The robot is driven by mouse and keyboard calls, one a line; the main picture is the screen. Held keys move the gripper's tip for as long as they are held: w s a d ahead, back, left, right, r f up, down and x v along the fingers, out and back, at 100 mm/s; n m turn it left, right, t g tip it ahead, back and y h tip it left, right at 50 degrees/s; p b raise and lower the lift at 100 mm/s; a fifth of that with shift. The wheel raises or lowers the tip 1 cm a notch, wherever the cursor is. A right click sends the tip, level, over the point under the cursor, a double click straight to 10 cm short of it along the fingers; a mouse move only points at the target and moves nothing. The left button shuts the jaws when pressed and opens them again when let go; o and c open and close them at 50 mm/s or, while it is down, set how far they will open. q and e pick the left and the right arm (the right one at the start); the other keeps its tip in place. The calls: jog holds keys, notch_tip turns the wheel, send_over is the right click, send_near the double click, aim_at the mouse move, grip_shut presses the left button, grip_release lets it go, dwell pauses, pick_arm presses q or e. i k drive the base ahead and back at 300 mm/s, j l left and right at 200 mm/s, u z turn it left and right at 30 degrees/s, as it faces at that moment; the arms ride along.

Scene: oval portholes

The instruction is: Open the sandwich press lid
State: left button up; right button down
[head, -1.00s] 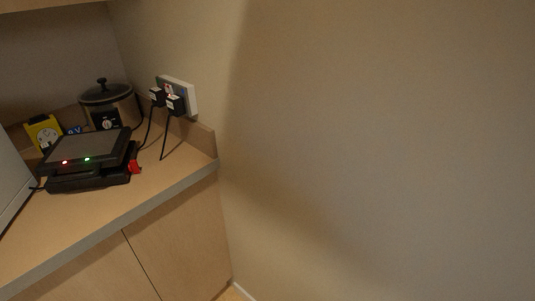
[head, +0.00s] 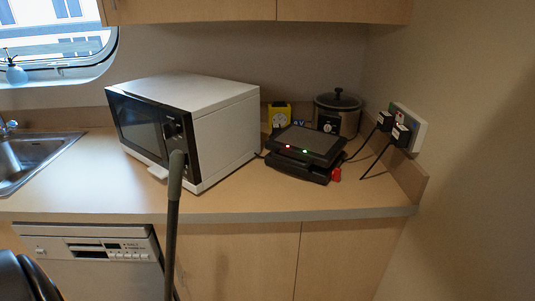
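The black sandwich press (head: 305,152) stands on the counter, right of the microwave. Its flat dark lid (head: 312,141) lies over the lower part (head: 297,171). A dark gap shows between them at the front, and I cannot tell whether the lid is fully shut. A red light and a green light glow along the front edge. A red piece (head: 336,174) sits at its right side. Neither of my grippers shows in the head view, and nothing touches the press.
A white microwave (head: 225,95) stands close left of the press. A slow cooker (head: 345,113) and a yellow timer (head: 279,116) are behind. Plugs and cords (head: 400,135) hang at right. An upright pole (head: 172,220) rises before the counter (head: 240,205). A sink (head: 30,160) lies left.

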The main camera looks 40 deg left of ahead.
aim_at(317, 147)
jog(key=u, duration=0.95)
